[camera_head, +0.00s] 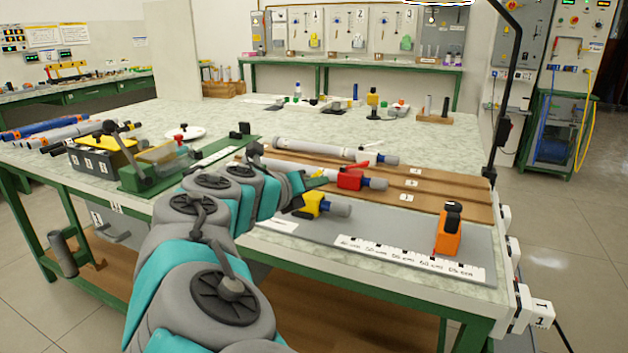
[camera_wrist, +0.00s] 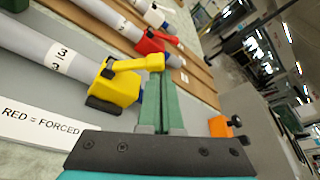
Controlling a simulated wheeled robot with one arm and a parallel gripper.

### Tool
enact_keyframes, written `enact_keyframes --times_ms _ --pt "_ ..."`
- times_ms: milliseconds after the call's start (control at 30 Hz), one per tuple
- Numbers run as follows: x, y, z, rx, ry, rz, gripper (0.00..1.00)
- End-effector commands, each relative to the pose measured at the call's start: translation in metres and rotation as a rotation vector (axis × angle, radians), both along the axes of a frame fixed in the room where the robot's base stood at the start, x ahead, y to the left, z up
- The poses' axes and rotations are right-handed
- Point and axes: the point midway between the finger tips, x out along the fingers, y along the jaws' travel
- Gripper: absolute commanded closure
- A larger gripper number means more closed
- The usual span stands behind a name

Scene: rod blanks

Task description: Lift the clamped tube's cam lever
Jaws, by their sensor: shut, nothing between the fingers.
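My gripper (camera_head: 318,183) is shut and empty, its green fingers (camera_wrist: 158,98) pressed together. A grey tube (camera_wrist: 25,42) marked 3 carries a yellow clamp (camera_wrist: 116,86) with a yellow lever (camera_wrist: 138,64). The lever's end is right beside my fingertips in the wrist view; contact cannot be told. In the head view the yellow clamp (camera_head: 312,205) is just below the fingers, its tube partly hidden by my arm.
The tubes lie by brown boards (camera_head: 440,196) on the workbench. An orange block (camera_head: 448,238) with a black top stands at the right, behind a white marked strip (camera_head: 410,259). A green fixture (camera_head: 150,178) stands left of my arm. A label reads "RED = FORCED" (camera_wrist: 40,127).

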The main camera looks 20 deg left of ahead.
Motion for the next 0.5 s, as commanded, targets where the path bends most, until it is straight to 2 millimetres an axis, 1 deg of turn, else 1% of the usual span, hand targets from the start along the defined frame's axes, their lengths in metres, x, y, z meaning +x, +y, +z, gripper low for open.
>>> enact_keyframes --times_ms 133,300,500 --pt "0.001 0.007 0.004 -0.133 0.014 0.003 1.0" --pt "0.001 0.015 0.013 -0.124 0.01 0.005 1.0" --pt "0.002 0.023 0.017 -0.124 0.012 0.001 1.0"
